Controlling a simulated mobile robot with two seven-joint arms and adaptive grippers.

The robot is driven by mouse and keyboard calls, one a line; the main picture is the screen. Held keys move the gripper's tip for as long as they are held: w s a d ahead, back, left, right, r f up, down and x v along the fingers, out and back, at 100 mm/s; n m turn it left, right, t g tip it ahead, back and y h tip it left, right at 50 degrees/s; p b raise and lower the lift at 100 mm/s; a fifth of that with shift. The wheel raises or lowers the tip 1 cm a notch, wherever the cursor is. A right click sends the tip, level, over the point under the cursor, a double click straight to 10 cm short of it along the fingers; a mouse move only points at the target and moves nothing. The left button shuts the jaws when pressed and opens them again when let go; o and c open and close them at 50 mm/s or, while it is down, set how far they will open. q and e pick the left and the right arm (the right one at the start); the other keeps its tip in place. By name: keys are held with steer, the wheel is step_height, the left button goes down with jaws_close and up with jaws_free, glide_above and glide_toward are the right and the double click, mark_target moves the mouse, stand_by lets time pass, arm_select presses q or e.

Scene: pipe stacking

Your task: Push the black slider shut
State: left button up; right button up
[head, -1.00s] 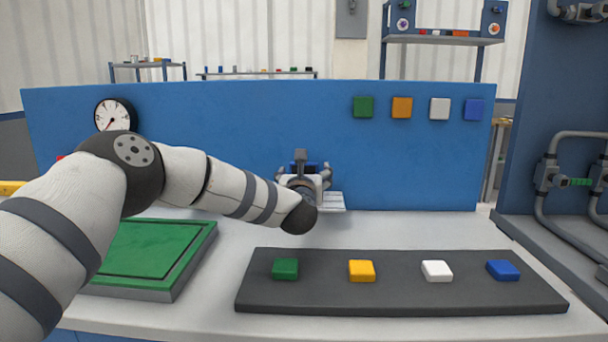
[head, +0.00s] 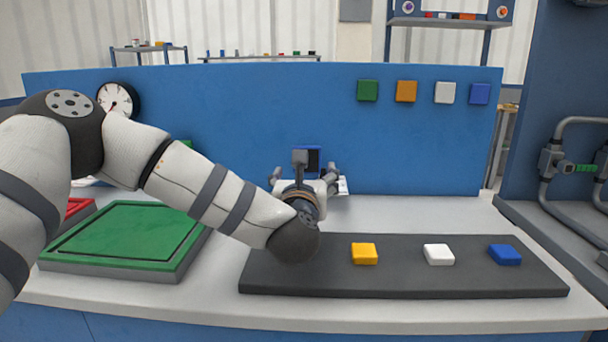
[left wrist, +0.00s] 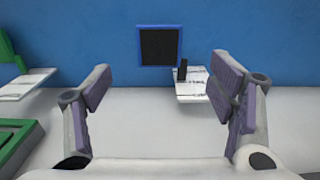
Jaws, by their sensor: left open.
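A small upright black piece, which looks like the black slider (left wrist: 182,70), stands at the left end of a white ledge (left wrist: 192,86) on the blue wall. Just left of it is a black panel in a blue frame (left wrist: 159,46). In the head view this framed panel (head: 315,158) and the ledge (head: 342,186) are partly hidden by my left gripper (head: 304,174). My left gripper (left wrist: 160,88) is open and empty, fingers spread wide, facing the wall. The ledge and slider lie beyond its fingers, nearer the right one; no contact shows. My right gripper is not in view.
A dark plate (head: 400,284) carries yellow, white and blue blocks in front of my left arm. A green tray (head: 125,238) lies to the left. A gauge (head: 117,99) and several coloured squares are on the blue wall (head: 240,110). Pipes stand at right.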

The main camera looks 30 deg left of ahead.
arm_select(q)
steer(key=p+x, duration=0.2)
steer(key=x, duration=0.8)
steer(key=shift+w+p, duration=0.2)
steer(key=shift+p, duration=0.1)
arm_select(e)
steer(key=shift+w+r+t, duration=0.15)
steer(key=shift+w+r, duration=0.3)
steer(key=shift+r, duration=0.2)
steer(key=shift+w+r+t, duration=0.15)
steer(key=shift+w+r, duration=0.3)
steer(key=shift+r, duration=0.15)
